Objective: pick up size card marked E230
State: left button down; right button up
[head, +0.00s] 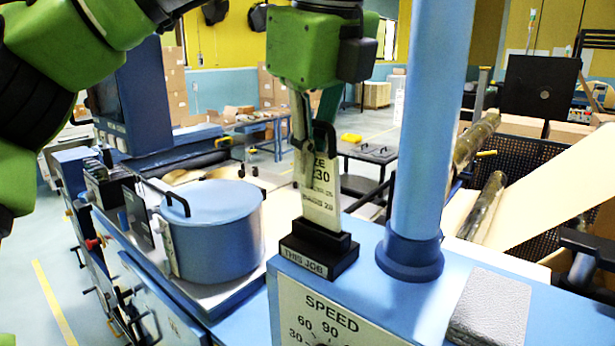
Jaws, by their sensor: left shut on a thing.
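The size card (320,192) is a pale upright plate with dark print; "230" shows, and part of the print is covered by a finger. My left gripper (314,145) comes down from above and is shut on the upper part of the card. The card's lower end meets the top of a black holder (318,248) labelled "THIS JOB"; I cannot tell whether it sits in the slot or just above it. My right gripper is not in view.
A blue column (428,130) rises close to the right of the card. A grey textured block (490,308) lies on the blue housing (385,300) with a SPEED dial.

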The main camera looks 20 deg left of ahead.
pick_arm(q)
jog(key=s+a+r, duration=0.3)
jog(key=a+r, duration=0.8)
jog(key=a, duration=0.2)
jog(key=shift+s, duration=0.2)
